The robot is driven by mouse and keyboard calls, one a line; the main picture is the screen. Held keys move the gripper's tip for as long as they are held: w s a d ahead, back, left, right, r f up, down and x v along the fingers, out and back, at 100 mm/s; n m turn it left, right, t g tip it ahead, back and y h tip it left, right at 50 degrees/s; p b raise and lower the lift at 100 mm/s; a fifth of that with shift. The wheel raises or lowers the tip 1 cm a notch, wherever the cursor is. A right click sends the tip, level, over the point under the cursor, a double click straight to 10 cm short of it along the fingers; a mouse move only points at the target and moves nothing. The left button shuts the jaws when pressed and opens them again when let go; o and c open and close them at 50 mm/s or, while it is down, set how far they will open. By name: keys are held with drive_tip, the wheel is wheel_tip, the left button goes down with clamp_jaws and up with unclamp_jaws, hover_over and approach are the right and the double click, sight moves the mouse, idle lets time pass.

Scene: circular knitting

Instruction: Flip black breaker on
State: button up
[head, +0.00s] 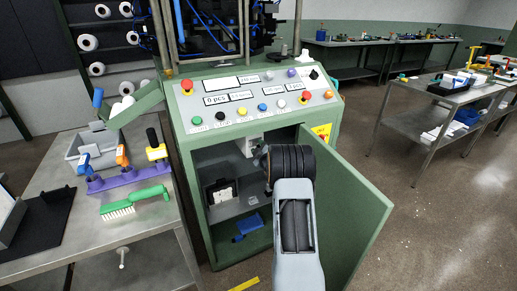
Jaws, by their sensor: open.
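The green machine's cabinet (196,222) stands open in the middle of the head view. Inside, on the left, is a dark unit with a pale face (222,193); I cannot tell whether it is the black breaker, or the position of any lever. A small whitish part (251,144) shows higher in the cabinet, partly behind my arm. My grey arm rises from the bottom and ends in view at a black ribbed joint in front of the cabinet opening. My gripper cannot be made out; the arm hides part of the interior.
The cabinet door (352,205) is swung open to the right of my arm. Above is a sloped control panel (262,85) with coloured buttons. A blue item (247,227) lies on the cabinet floor. A metal table (60,177) with brushes stands close on the left. Floor at right is clear.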

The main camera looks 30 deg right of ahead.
drive_tip(key=shift+w, duration=0.15)
clamp_jaws()
idle(0.4)
drive_tip(key=shift+d+y, duration=0.1)
drive_tip(key=shift+y, duration=0.2)
drive_tip(key=n+y, duration=0.1)
drive_tip(key=n+y+b, duration=0.1)
drive_tip(key=shift+d+f+t+y, duration=0.1)
drive_tip(key=shift+d+t+y, duration=0.2)
drive_tip(key=shift+y, duration=0.1)
drive_tip(key=shift+d+n+g+y, duration=0.2)
drive_tip(key=shift+d+n+y, duration=0.1)
drive_tip(key=shift+n+y, duration=1)
drive_tip(key=shift+d+n+g+y, duration=0.25)
drive_tip(key=shift+n+y, duration=0.55)
drive_tip(key=shift+y, duration=1)
unclamp_jaws()
